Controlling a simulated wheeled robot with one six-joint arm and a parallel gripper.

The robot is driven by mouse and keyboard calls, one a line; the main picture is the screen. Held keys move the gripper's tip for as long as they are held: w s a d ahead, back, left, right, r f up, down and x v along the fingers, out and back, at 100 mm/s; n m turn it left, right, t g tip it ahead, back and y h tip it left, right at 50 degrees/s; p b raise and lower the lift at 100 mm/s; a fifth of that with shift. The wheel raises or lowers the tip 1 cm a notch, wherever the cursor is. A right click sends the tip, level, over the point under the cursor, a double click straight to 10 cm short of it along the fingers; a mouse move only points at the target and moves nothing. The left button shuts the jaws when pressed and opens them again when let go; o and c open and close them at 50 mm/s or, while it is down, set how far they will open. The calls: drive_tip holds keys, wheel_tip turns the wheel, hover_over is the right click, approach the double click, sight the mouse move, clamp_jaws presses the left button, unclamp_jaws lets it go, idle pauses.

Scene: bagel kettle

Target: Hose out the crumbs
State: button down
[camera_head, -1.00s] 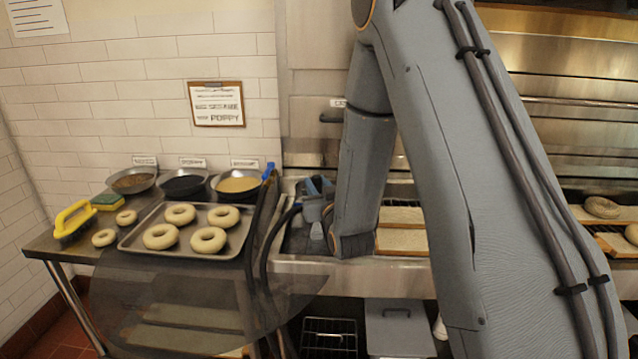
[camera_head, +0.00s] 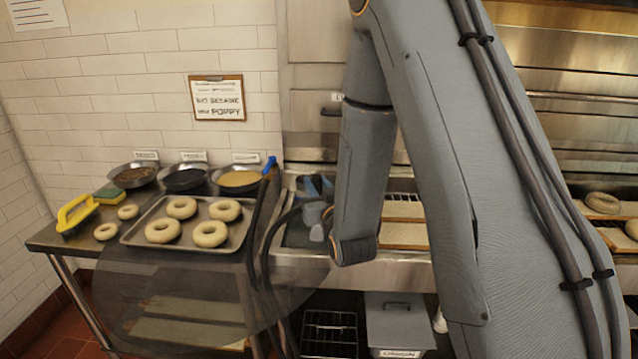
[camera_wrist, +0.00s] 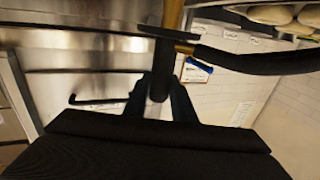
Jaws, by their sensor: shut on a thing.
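My gripper (camera_head: 313,186) is at the left end of the steel trough, beside the hanging dark hose. In the wrist view my gripper (camera_wrist: 161,98) has its dark fingers shut on a dark, rod-like hose handle (camera_wrist: 162,65). A brass fitting (camera_wrist: 185,48) sits on it, and a black hose (camera_wrist: 240,62) runs off to the right. In the head view the black hose (camera_head: 262,225) hangs between the steel table and the trough. The steel trough (camera_head: 290,258) is dark inside and partly hidden by my arm. I cannot make out any crumbs or water.
Boards (camera_head: 405,235) lie right of my forearm. A grey bin (camera_head: 400,318) and wire rack (camera_head: 330,330) stand below.

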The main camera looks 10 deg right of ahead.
drive_tip(key=shift+s+a, duration=0.3)
drive_tip(key=shift+s, duration=0.6)
drive_tip(key=shift+s+a, duration=0.3)
drive_tip(key=shift+s, duration=0.6)
drive_tip(key=shift+a, duration=0.15)
idle(0.3)
